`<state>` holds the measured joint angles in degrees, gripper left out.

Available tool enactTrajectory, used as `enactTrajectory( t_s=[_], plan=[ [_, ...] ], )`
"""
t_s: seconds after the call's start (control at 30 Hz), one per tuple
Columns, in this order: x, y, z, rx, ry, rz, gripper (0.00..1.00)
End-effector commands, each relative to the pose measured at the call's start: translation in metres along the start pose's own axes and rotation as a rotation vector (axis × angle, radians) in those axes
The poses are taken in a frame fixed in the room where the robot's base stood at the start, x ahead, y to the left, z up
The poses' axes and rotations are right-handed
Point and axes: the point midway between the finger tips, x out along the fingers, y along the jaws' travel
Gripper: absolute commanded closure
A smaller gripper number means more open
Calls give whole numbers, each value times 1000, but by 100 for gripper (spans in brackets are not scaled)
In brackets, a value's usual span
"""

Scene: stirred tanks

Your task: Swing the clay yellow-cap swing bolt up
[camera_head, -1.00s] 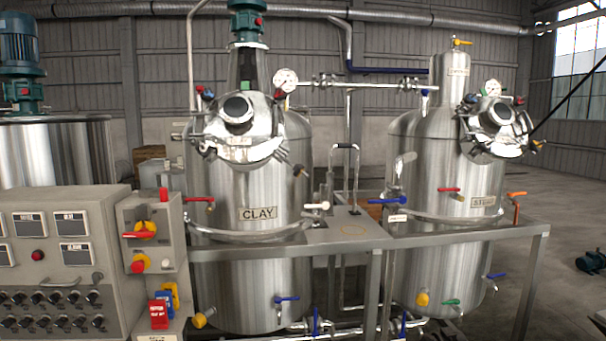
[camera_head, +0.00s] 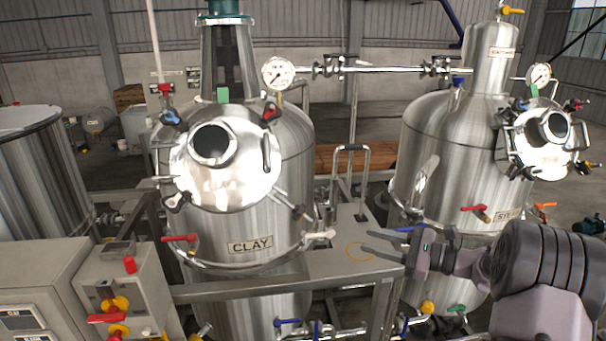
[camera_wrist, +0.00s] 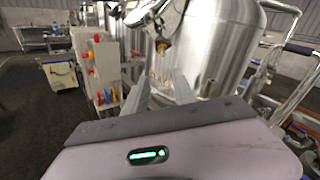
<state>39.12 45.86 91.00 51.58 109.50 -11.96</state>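The clay tank (camera_head: 255,290) stands left of centre in the head view, its label reading CLAY. Its round lid (camera_head: 225,175) faces me and looks closed. A blue-capped fastener (camera_head: 171,117) and a red-capped one (camera_head: 270,112) sit at the lid's upper edge. In the wrist view a small yellow piece (camera_wrist: 161,47) hangs below the lid, probably the yellow-cap swing bolt. In the head view its yellow cap is not clear; a dark-ended piece (camera_head: 300,212) sticks out at the lid's lower right. My gripper (camera_head: 360,242) is open and empty, right of the tank; its parted fingers (camera_wrist: 160,76) also show in the wrist view.
A second tank (camera_head: 450,150) stands right, behind my arm. A steel frame (camera_head: 290,289) with a handrail (camera_head: 350,148) lies between the tanks. A control box with red and yellow switches (camera_head: 125,295) stands front left. A pipe with a gauge (camera_head: 278,73) crosses above.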

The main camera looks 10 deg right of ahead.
Motion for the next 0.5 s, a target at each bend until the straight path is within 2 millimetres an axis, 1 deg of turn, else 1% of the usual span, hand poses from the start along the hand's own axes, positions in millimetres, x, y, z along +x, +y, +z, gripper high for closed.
enactTrajectory(
  t_s=[0.03, 0.07, 0.17, 0.27, 0.3, 0.5],
  plan=[
    [-6, -9, -1, 17, -16, -28, 68],
    [-7, -11, -3, 22, -23, -40, 68],
    [4, -12, -7, 26, -30, -45, 68],
    [30, -12, -7, 25, -29, -40, 68],
    [43, -12, -6, 25, -29, -39, 68],
    [104, -14, -4, 24, -28, -38, 68]
  ],
)
